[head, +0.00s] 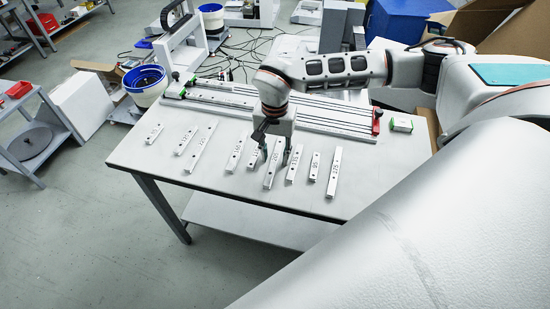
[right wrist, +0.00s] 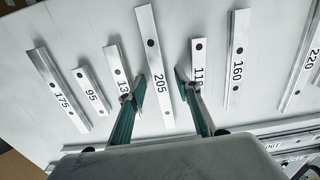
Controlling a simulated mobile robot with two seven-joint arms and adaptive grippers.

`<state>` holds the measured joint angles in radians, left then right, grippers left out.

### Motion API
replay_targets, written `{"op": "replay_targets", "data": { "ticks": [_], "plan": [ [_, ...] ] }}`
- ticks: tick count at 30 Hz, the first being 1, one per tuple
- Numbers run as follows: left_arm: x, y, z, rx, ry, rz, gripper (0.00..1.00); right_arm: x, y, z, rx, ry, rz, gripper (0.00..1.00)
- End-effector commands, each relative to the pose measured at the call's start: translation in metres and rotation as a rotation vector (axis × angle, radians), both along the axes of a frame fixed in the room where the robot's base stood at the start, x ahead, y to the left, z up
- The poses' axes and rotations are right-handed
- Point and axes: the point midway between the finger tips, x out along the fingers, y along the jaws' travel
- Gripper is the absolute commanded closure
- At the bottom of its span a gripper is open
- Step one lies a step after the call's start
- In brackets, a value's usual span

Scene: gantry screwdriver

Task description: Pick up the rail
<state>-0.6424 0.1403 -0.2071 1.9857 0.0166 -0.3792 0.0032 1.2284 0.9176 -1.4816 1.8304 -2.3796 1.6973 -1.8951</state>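Several pale metal rails with number labels lie apart in a row on the white table (head: 220,208). My right gripper (head: 272,158) points down over the middle of the row. It is open and empty. In the right wrist view its two teal fingers (right wrist: 161,84) stand either side of the rail marked 205 (right wrist: 152,45), with gaps on both sides. That rail also shows in the head view (head: 269,180), partly behind the gripper. The fingers partly cover the labels of the two neighbouring rails (right wrist: 113,62) (right wrist: 198,53). My left gripper is not in view.
Rails marked 95 (right wrist: 89,90), 175 (right wrist: 56,85), 160 (right wrist: 238,55) and 220 (right wrist: 302,75) lie near the fingers. A long gantry profile (head: 330,118) with a red end lies along the table's back. A small green-and-white block (head: 401,125) sits at its right. The table's front left is clear.

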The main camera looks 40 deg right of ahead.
Motion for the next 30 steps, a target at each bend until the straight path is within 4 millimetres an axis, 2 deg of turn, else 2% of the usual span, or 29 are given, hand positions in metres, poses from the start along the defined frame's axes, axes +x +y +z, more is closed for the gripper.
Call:
{"op": "replay_targets", "data": {
  "ticks": [4,8,22,26,30],
  "plan": [
    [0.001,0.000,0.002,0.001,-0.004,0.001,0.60,0.000,0.000,0.001,0.001,-0.001,0.000,0.67],
    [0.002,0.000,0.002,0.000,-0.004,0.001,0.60,0.000,0.000,0.001,0.000,0.000,0.000,1.00],
    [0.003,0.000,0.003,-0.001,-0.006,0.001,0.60,0.001,0.001,0.006,0.001,-0.001,0.000,1.00],
    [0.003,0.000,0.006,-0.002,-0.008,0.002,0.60,0.001,0.001,0.017,0.002,-0.004,0.001,1.00],
    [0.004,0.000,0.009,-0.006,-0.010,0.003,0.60,0.002,0.000,0.040,0.001,-0.007,-0.001,1.00]
  ]
}}
